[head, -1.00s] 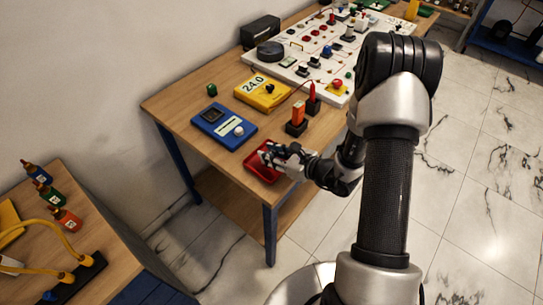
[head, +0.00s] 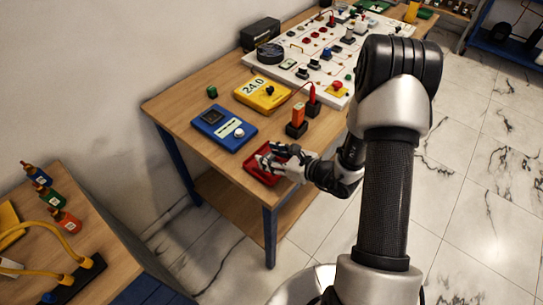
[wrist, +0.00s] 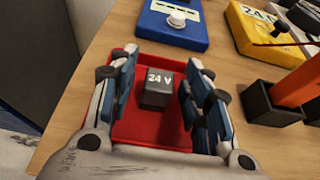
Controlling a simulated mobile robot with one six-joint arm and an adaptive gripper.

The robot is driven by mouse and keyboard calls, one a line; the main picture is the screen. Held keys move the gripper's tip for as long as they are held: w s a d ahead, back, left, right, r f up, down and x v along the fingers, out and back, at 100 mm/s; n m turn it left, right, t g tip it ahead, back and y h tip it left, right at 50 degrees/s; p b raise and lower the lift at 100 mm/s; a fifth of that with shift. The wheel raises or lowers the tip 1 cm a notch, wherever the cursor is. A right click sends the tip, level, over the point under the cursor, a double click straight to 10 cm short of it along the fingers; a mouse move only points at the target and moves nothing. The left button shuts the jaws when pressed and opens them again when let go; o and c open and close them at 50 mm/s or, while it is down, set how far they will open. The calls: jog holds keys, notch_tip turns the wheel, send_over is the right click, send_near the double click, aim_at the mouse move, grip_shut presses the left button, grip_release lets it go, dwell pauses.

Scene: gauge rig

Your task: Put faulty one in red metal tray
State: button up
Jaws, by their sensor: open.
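The red metal tray (head: 256,177) lies near the front corner of the wooden table. It also shows in the wrist view (wrist: 150,131). A dark grey block marked "24 V" (wrist: 158,91) sits in the tray in the wrist view, upright, between my fingers but apart from them. My gripper (head: 266,160) is over the tray, and in the wrist view my gripper (wrist: 160,85) has its fingers spread on both sides of the block. It is open and holds nothing. In the head view my fingers hide most of the tray's inside.
Behind the tray stand a blue meter (head: 224,128), a yellow meter reading 24.0 (head: 262,93) and black holders with an orange piece (head: 298,117) and a red probe (head: 312,94). A white panel (head: 325,50) fills the table's back. Bottles (head: 52,195) stand on another table.

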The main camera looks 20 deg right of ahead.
jog(key=p+v, duration=0.3)
jog(key=v, duration=0.9)
jog(key=s+a+r+n+g+y, duration=0.2)
jog(key=s+a+r+n+g, duration=0.75)
jog(key=a+r+n, duration=0.55)
jog(key=s+d+r+n+t+h, duration=0.3)
jog(key=s+d+r+n+h, duration=0.5)
jog(key=n, duration=0.5)
jog(key=shift+s+d+n+h, duration=0.3)
jog(key=shift+s+n+h, duration=0.1)
jog(key=shift+s+h, duration=0.45)
